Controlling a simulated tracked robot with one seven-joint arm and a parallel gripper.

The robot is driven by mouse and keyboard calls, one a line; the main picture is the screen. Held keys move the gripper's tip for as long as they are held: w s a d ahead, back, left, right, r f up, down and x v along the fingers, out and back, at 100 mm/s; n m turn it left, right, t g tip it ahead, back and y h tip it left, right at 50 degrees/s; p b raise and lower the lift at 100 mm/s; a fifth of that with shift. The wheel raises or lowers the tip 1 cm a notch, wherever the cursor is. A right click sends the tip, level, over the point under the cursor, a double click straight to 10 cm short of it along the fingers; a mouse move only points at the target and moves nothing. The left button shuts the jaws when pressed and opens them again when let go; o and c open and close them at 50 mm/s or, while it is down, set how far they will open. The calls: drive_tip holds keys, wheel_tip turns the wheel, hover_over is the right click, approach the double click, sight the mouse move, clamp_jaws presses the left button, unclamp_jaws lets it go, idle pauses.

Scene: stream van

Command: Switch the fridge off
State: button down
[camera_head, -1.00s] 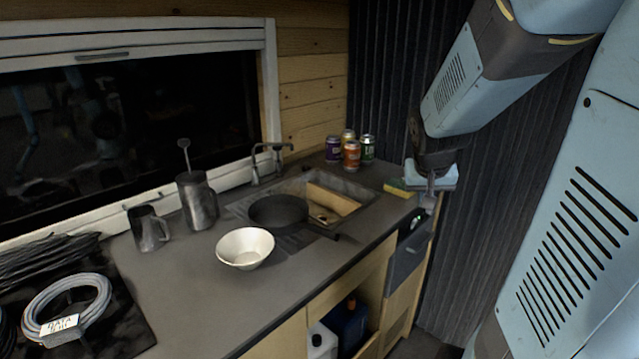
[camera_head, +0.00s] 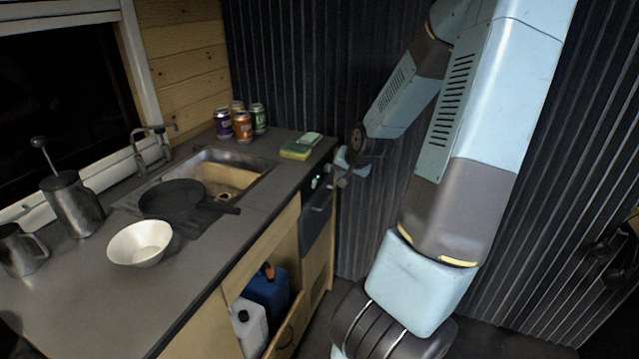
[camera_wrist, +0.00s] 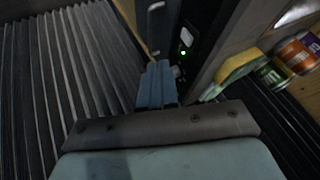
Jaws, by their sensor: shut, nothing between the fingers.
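The fridge (camera_head: 314,222) is a dark drawer front at the far right end of the counter. Its control panel (camera_wrist: 195,35) in the wrist view has a white switch (camera_wrist: 186,37), a lit green light (camera_wrist: 183,53) and a small round knob (camera_wrist: 177,71). My gripper (camera_head: 341,179) is just in front of the panel, to its right in the head view. In the wrist view my gripper (camera_wrist: 158,66) is shut and empty, its tips beside the knob and below the switch. I cannot tell whether the tips touch the panel.
A yellow-green sponge (camera_head: 295,151) lies on the counter corner above the fridge, with several cans (camera_head: 243,127) behind it. A pan (camera_head: 172,200) and white bowl (camera_head: 139,243) stand further left. A dark corrugated wall (camera_head: 300,60) rises behind my arm.

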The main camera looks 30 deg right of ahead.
sight(314, 184)
drive_tip(key=shift+w+d, duration=0.1)
drive_tip(key=shift+d, duration=0.2)
drive_tip(key=shift+w+f, duration=0.1)
drive_tip(key=shift+f, duration=0.1)
drive_tip(key=w+a+f, duration=0.2)
drive_tip(key=w+f, duration=0.5)
drive_tip(key=w, duration=0.2)
drive_tip(key=shift+a, duration=0.15)
idle(0.9)
drive_tip(key=shift+w, duration=0.1)
